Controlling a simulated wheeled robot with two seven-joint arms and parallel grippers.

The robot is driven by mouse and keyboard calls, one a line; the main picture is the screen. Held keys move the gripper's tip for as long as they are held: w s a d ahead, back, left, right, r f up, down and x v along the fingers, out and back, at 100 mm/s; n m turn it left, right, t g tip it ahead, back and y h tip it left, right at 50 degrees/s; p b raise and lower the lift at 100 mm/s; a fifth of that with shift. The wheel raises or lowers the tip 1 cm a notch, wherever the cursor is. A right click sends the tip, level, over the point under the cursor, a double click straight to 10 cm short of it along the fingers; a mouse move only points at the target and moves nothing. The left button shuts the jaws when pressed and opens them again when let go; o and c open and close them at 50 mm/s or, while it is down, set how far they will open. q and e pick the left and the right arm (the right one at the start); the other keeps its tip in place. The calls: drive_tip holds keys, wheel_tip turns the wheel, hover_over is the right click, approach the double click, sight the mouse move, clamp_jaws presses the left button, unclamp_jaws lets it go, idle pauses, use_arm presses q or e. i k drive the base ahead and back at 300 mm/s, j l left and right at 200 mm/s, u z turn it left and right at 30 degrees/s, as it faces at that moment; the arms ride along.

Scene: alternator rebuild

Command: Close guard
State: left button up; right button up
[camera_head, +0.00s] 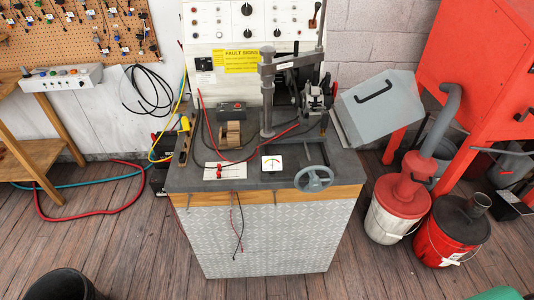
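The guard is a grey box-like cover (392,112) with a black handle (374,91) on its face. It stands tilted out at the right side of the test bench (214,180), swung clear of the machinery on the bench top. The belt and pulley machinery (316,100) beside the upright post is uncovered. The guard's hinge is hard to make out. Neither of my grippers is in view.
A handwheel (314,179) sticks out at the bench front. A small meter (272,163) lies on top. A red cabinet (480,50), a white bucket (388,218) and a red bucket (450,235) stand right of the bench. Floor in front is mostly clear.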

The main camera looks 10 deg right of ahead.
sight(392, 75)
drive_tip(key=z, duration=1.25)
drive_tip(key=i+l, duration=0.2)
